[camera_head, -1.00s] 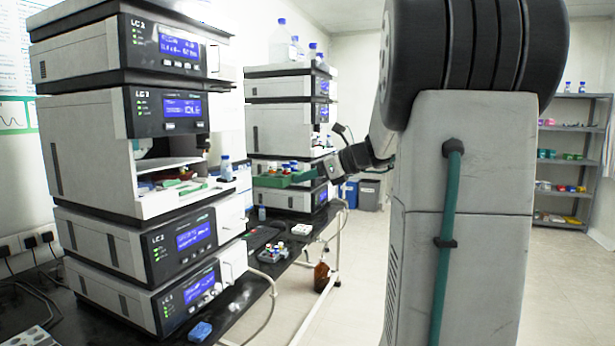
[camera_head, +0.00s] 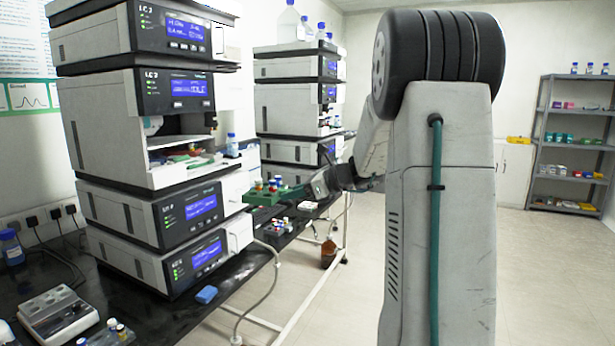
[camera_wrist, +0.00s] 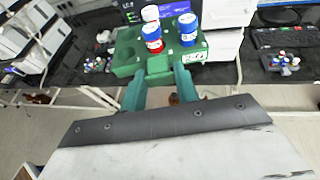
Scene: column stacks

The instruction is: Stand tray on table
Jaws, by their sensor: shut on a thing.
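The tray is a green block (camera_wrist: 125,56) with several capped vials (camera_wrist: 153,36) standing in it, some white and blue, one with red. In the wrist view my gripper (camera_wrist: 158,75) has its green fingers shut on the near side of the tray. In the head view the tray (camera_head: 262,197) is held out level at the left of my gripper (camera_head: 290,191), in front of the instrument stack and above the bench edge. The black table (camera_head: 165,318) runs along the left, below the tray. The tray's underside is hidden.
Tall instrument stacks (camera_head: 150,215) stand on the bench. A shelf (camera_head: 570,145) stands far right.

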